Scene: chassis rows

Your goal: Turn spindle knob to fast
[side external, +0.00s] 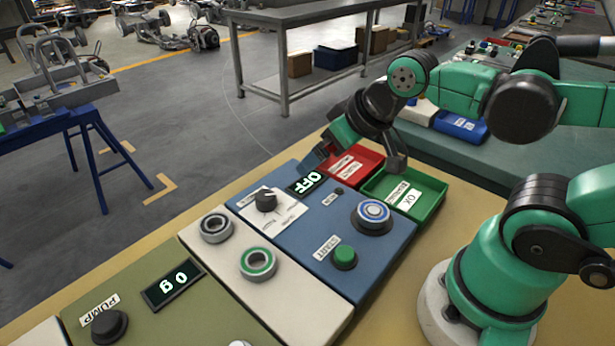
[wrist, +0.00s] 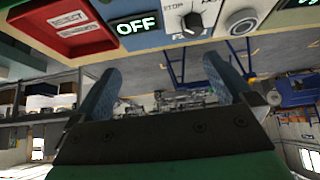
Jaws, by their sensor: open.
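The spindle knob (side external: 265,200) is a black dial on a white plate on the blue panel, and it also shows at the top of the wrist view (wrist: 194,24). The word STOP is readable beside it there; I cannot tell its exact pointer setting. A dark display (side external: 306,181) beside it reads OFF, also in the wrist view (wrist: 138,26). My gripper (side external: 320,154) is above the far edge of the panel near the display, apart from the knob. In the wrist view its two blue fingers (wrist: 158,78) are spread with nothing between them.
A red tray (side external: 350,163) and a green tray (side external: 428,183) lie beyond the panel. A green button (side external: 344,257) and a blue-ringed button (side external: 373,212) stand on the panel.

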